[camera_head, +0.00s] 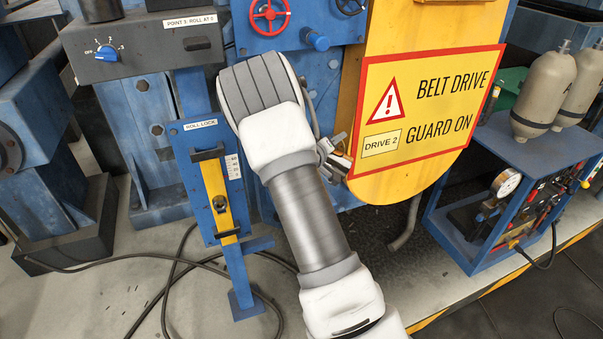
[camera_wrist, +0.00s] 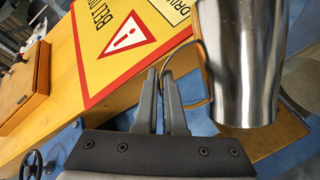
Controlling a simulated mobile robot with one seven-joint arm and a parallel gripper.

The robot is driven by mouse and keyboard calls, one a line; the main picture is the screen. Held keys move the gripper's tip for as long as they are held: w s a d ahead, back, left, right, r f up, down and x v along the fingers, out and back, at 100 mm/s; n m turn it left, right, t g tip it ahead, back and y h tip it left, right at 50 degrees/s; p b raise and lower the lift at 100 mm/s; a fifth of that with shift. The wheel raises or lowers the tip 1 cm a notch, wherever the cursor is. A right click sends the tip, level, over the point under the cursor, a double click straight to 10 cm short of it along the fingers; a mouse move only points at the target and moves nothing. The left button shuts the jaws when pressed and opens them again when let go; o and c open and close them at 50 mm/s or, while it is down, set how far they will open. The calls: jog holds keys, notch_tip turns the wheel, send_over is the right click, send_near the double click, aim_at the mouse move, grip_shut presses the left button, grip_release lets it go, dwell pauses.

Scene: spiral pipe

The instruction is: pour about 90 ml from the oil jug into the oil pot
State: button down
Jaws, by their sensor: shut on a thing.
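The oil jug (camera_wrist: 240,65) is a shiny metal vessel at the right of the wrist view, cut off by the top edge. Its thin handle (camera_wrist: 197,62) curves to my gripper (camera_wrist: 162,75), whose two grey fingers are close together on it. I cannot tell the jug's tilt or see what is inside it. In the head view my arm covers the middle of the scene, and the jug and gripper cannot be made out clearly. I cannot identify the oil pot in either view.
A yellow belt guard (camera_head: 425,35) bears a warning sign (camera_head: 425,110) behind and right of my arm. The blue roll-lock post (camera_head: 205,180) stands left. A blue cart with grey bottles (camera_head: 545,95) is at right. Cables (camera_head: 165,258) lie on the floor.

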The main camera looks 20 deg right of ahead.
aim_at(349, 160)
jog(key=f+b, duration=0.1)
jog(key=s+d+m+b, duration=0.1)
jog(key=b, duration=0.1)
jog(key=shift+f+y, duration=0.3)
jog(key=shift+f, duration=0.1)
jog(key=shift+d+r+m+b, duration=0.1)
jog(key=shift+d+m+b, duration=0.05)
jog(key=shift+m+b, duration=0.2)
jog(key=m+b, duration=0.1)
jog(key=b, duration=0.1)
jog(key=s+d+f+m+y+b, duration=0.1)
jog(key=b, duration=0.1)
jog(key=shift+s+d+f, duration=0.1)
jog(key=shift+s+d, duration=0.05)
jog(key=shift+d, duration=0.15)
jog(key=s+d+f+m+t+y+b, duration=0.1)
jog(key=f+b, duration=0.5)
jog(key=b, duration=0.8)
jog(key=s+d+f+m+t+y+b, duration=0.1)
jog(key=d+f+m+b, duration=0.3)
jog(key=b, duration=1)
notch_tip(349, 160, down, 3)
jog(key=shift+s+f+y+b, duration=0.1)
jog(key=shift+s+y+b, duration=0.3)
jog(key=shift+s+y, duration=0.4)
